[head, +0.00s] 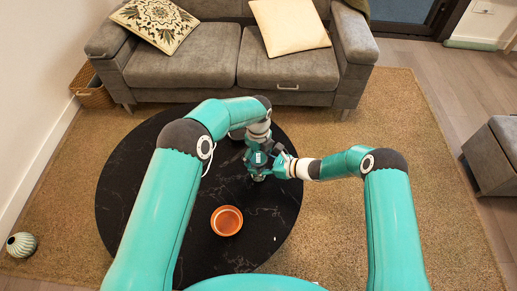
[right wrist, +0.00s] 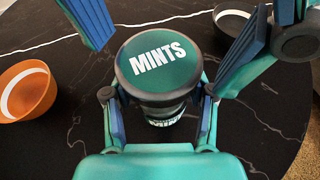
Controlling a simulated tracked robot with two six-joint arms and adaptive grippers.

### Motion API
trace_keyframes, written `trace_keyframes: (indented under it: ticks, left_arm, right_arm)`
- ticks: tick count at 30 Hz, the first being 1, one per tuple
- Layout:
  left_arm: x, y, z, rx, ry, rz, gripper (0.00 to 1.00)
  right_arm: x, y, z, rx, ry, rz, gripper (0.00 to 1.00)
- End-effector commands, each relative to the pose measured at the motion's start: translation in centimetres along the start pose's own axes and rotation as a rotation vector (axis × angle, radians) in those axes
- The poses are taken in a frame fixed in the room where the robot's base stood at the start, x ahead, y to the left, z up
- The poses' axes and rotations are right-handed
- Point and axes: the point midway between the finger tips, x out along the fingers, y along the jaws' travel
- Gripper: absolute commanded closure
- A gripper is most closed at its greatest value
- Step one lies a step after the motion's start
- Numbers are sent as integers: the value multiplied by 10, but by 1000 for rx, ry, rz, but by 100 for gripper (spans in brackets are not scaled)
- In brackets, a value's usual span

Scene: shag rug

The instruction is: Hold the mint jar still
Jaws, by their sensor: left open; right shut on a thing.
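The mint jar (right wrist: 158,62) has a round green lid marked MINTS with a dark rim. It stands upright on the dark round table (head: 130,195). My right gripper (right wrist: 160,118) is shut on the jar, with one finger on each side of its body. My left gripper (right wrist: 165,58) is open, its blue-padded fingers spread wide on either side of the lid and apart from it. In the head view both grippers meet near the middle of the table, and they mostly hide the jar there.
An orange bowl (head: 227,221) is on the table in front of the grippers; it also shows in the right wrist view (right wrist: 27,92). A dark round dish (right wrist: 232,22) lies beyond the jar. A grey sofa (head: 200,62) stands behind the table. The table's left side is clear.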

Motion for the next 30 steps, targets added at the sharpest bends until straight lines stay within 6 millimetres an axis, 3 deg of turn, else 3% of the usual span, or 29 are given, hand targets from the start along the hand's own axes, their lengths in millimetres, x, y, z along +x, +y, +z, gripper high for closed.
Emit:
trace_keyframes:
  ticks: [11, 23, 26, 30]
  left_arm:
    - [8, 0, 0, -1, 0, -1, 15]
    - [8, 0, 0, -1, 0, 0, 77]
    - [8, 0, 0, -20, 0, 0, 77]
    - [8, 0, 0, -175, 0, 1, 77]
  right_arm:
    - [0, 0, -1, 0, 2, -1, 100]
    - [0, 0, -1, 0, 2, -2, 100]
    - [0, 0, -1, 0, 2, -2, 100]
    - [0, 0, -1, 0, 2, -2, 100]
